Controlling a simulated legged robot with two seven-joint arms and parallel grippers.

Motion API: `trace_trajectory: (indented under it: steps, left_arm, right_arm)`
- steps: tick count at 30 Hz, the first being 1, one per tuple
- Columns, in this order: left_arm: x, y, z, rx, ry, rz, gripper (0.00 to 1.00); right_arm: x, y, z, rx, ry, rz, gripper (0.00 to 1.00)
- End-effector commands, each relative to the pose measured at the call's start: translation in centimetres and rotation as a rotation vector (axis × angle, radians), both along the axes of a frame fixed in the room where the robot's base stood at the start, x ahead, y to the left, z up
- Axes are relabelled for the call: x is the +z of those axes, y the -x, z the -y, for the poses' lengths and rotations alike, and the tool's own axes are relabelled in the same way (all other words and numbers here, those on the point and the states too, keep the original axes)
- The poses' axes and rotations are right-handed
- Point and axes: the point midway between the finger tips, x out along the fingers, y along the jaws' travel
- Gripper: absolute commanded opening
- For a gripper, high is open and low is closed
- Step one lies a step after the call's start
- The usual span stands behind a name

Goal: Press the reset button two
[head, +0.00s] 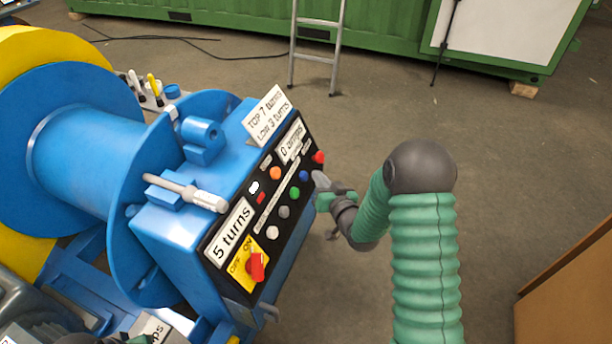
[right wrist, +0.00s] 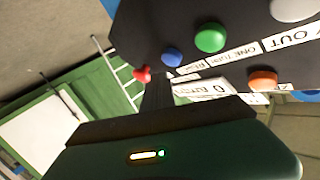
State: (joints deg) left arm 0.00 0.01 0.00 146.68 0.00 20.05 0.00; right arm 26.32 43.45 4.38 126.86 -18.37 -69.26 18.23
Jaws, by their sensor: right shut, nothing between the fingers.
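The black control panel (head: 262,205) on the blue machine carries a row of white, grey, green, blue (head: 304,176) and red (head: 319,157) buttons. An orange button (head: 275,173) sits higher up. In the right wrist view the blue button (right wrist: 172,57) is beside a small label that seems to read RESET; I cannot tell which button is reset two. My right gripper (head: 319,180) is shut and empty, just right of the blue button and below the red one. Its dark fingers (right wrist: 158,92) point at the panel near the red button (right wrist: 142,74); contact is unclear. Dark parts at the bottom left may be my left gripper (head: 105,339).
A red switch (head: 256,267) on a yellow OFF/ON plate is at the panel's lower end. A large blue spool (head: 75,150) stands left. A ladder (head: 318,40) leans on a green container behind. A brown box (head: 575,285) is at right. The floor between is clear.

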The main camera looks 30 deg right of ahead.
Motion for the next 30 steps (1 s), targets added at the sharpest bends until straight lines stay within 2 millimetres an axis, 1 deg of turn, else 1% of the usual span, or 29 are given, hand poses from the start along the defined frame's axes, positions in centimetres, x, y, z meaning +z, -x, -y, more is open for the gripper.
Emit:
trace_trajectory:
  steps: [1,3,13,30]
  left_arm:
    - [0.5,0.0,0.0,0.000,0.000,0.000,0.38]
    - [0.8,0.0,0.0,0.000,0.000,0.000,0.38]
    - [1.9,0.0,0.0,0.000,0.000,0.000,0.38]
    - [1.9,0.0,0.0,0.000,0.000,0.000,0.38]
  right_arm:
    - [0.5,0.4,0.4,-0.004,0.001,-0.001,0.00]
    - [0.8,0.8,0.8,-0.003,0.001,0.000,0.00]
    - [2.1,2.9,2.5,-0.002,0.001,0.001,0.00]
    - [2.1,3.0,2.6,-0.001,0.000,0.001,0.00]
